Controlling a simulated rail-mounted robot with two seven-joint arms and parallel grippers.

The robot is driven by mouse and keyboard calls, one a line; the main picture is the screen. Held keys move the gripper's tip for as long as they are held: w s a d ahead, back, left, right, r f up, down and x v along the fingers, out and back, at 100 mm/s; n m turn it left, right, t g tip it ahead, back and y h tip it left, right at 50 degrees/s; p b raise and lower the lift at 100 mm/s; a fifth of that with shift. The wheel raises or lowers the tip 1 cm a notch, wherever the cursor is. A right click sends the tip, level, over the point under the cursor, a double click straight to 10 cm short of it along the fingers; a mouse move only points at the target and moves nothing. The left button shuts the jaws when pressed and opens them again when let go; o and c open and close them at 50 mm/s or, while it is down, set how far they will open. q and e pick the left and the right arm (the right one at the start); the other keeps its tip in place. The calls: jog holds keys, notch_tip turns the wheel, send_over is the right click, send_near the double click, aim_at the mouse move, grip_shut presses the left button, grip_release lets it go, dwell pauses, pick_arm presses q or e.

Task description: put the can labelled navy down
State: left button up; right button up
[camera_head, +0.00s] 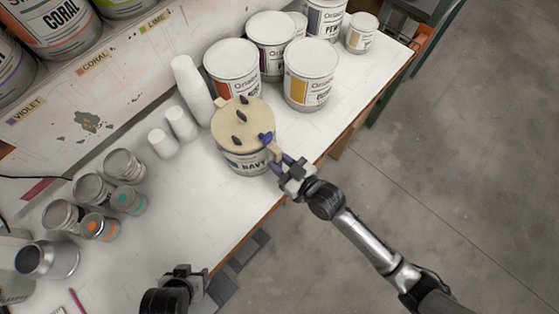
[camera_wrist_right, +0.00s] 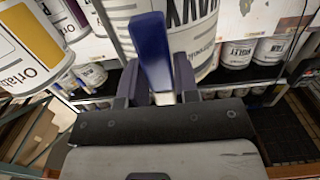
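The can labelled navy (camera_head: 245,162) is upright near the front edge of the white worktop, with a beige lid (camera_head: 242,127) bearing dark knobs and a blue part at its right side. My right gripper (camera_head: 281,160) reaches it from the lower right and is closed on the blue handle at its side. In the right wrist view the blue handle (camera_wrist_right: 152,55) stands between the fingers, with the can (camera_wrist_right: 195,30) just beyond. I cannot tell whether its base touches the worktop. My left gripper (camera_head: 190,280) is at the bottom of the head view, away from the can, its fingers unclear.
Large cans (camera_head: 232,68) stand close behind the navy can. White cup stacks (camera_head: 190,85) stand to its left, and small metal tins (camera_head: 125,165) farther left. The white worktop (camera_head: 190,205) is clear in front of the cups. A shelf with colour labels runs behind.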

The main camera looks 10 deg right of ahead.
pick_arm(q)
jog(key=shift+a, duration=0.15)
pick_arm(e)
jog(key=o, duration=0.4)
pick_arm(q)
jog(key=shift+r, duration=0.1)
pick_arm(e)
jog(key=shift+r, duration=0.25)
jog(key=shift+s+d+f, duration=0.1)
jog(key=shift+s+d, duration=0.1)
pick_arm(q)
jog(key=shift+d+f, duration=0.2)
jog(key=shift+f, duration=0.15)
jog(key=shift+a, duration=0.15)
pick_arm(e)
jog(key=shift+v, duration=5.75)
jog(key=shift+a, duration=0.1)
